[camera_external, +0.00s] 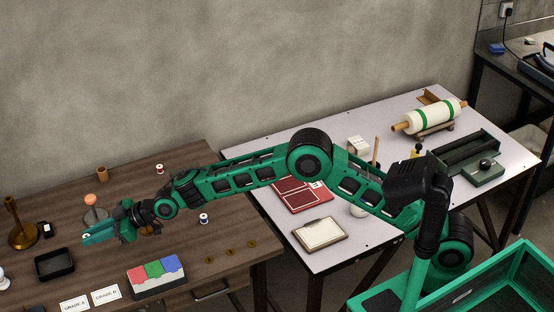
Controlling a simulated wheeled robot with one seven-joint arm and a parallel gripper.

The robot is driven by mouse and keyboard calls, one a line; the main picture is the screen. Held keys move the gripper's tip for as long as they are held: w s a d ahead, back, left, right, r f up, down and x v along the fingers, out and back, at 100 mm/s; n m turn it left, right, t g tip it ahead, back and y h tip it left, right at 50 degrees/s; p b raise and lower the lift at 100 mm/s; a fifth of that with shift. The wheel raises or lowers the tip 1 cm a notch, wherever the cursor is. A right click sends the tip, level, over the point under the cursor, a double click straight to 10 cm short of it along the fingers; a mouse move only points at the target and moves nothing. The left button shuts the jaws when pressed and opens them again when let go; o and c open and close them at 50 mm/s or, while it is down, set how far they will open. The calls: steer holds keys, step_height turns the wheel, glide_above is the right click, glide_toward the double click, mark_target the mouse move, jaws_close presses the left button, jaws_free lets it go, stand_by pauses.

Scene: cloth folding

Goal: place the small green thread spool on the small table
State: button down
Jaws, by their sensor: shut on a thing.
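My gripper (100,234) is at the left, low over the brown wooden table (225,262). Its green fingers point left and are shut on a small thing. That thing is hard to make out against the fingers; no green thread spool shows clearly anywhere else. A spool with red thread (160,169) stands at the back of the brown table, and a spool with blue thread (204,218) stands right of my gripper. Which table is the small one I cannot tell; a table with a pale top (262,147) stands to the right of the brown one.
Near my gripper are a black tray (54,264), a brass stand (21,235), a grey stand with an orange top (96,212) and a red, green and blue block (156,273). Several brass discs lie at the right. The pale table holds a red case (300,193) and a framed board (320,233).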

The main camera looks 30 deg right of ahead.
steer(key=w+d+f, duration=0.1)
steer(key=w+f, duration=0.1)
steer(key=w, duration=0.1)
steer(key=w+d+f, duration=0.1)
steer(key=w+f, duration=0.1)
steer(key=w, duration=0.1)
steer(key=w+d+f, duration=0.1)
steer(key=w+f, duration=0.1)
steer(key=w, duration=0.2)
steer(key=shift+d+f, duration=0.15)
steer(key=shift+f, duration=2.05)
steer(key=c, duration=1.6)
jaws_free()
steer(key=shift+f, duration=0.1)
steer(key=shift+c, duration=0.2)
steer(key=shift+d+r, duration=0.2)
steer(key=shift+r, duration=0.05)
steer(key=v, duration=1.1)
steer(key=shift+o, duration=0.5)
steer(key=shift+s+d, duration=0.15)
steer(key=shift+d, duration=0.15)
